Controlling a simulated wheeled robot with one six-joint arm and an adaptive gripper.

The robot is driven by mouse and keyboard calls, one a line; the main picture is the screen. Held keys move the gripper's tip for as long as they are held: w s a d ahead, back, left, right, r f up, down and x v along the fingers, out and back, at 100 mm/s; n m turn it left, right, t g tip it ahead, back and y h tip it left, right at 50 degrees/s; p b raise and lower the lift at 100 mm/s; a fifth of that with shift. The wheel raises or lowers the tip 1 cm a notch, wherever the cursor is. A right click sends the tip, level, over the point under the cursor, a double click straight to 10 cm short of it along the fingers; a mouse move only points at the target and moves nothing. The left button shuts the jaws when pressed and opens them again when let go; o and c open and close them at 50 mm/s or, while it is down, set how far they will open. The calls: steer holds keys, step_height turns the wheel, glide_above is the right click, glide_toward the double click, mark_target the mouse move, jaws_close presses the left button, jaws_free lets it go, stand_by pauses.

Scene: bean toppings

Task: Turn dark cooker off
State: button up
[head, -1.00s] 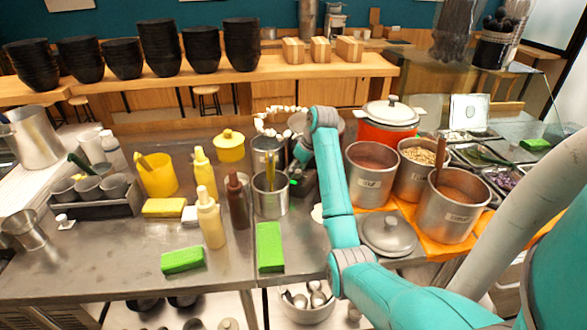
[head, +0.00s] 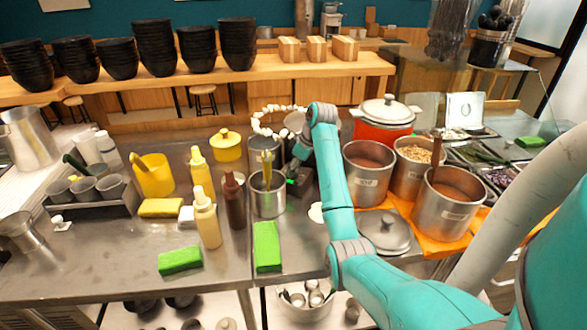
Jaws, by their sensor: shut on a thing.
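The dark cooker (head: 307,184) is a low dark box on the steel counter, behind the pot with yellow-handled tools. A small green light glows at its front left. My teal arm covers much of it. My gripper (head: 293,168) is small and grey, angled down at the cooker's front left, just above the green light. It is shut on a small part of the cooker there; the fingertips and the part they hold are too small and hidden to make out.
A steel pot with tools (head: 268,194) stands close in front of the gripper. Full steel pots (head: 368,182) and a red pot (head: 383,130) stand to the right. Squeeze bottles (head: 207,222) and a green sponge (head: 267,246) are left and in front. A pot lid (head: 384,232) lies near my arm.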

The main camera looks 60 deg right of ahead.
steer(key=shift+d+n+y, duration=0.1)
steer(key=shift+n+y, duration=0.6)
steer(key=shift+n, duration=1.1)
steer(key=shift+g, duration=0.3)
steer(key=o, duration=1.1)
steer(key=shift+o, duration=0.2)
